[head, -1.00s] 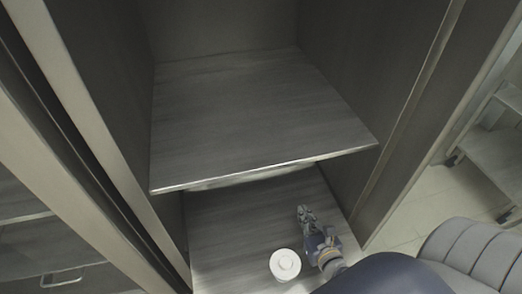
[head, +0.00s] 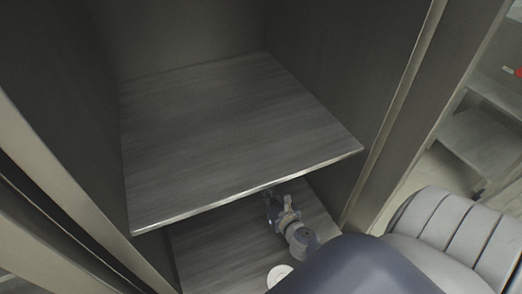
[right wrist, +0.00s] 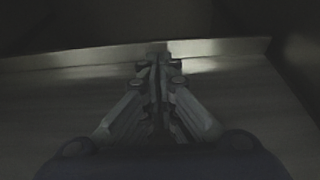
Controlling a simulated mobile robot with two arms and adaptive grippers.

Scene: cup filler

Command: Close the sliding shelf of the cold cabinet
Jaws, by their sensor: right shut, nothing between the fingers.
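The cabinet's grey wood-grain upper shelf (head: 235,135) has a bright front edge and lies flat and empty between dark side walls. A lower wood-grain panel (head: 215,245) shows below it. I cannot tell from the head view which of them slides. My right gripper (head: 271,196) is shut and empty, low at the front, with its tips at or just under the upper shelf's front edge. In the right wrist view the closed fingers (right wrist: 160,60) point at a pale strip (right wrist: 215,55) across a wood-grain surface; contact is unclear. My left gripper is out of view.
A white round object (head: 279,273) sits on the lower panel beside my right arm, partly hidden by it. The cabinet's right frame (head: 395,115) stands close to the arm. Another shelf unit (head: 490,145) is at the far right.

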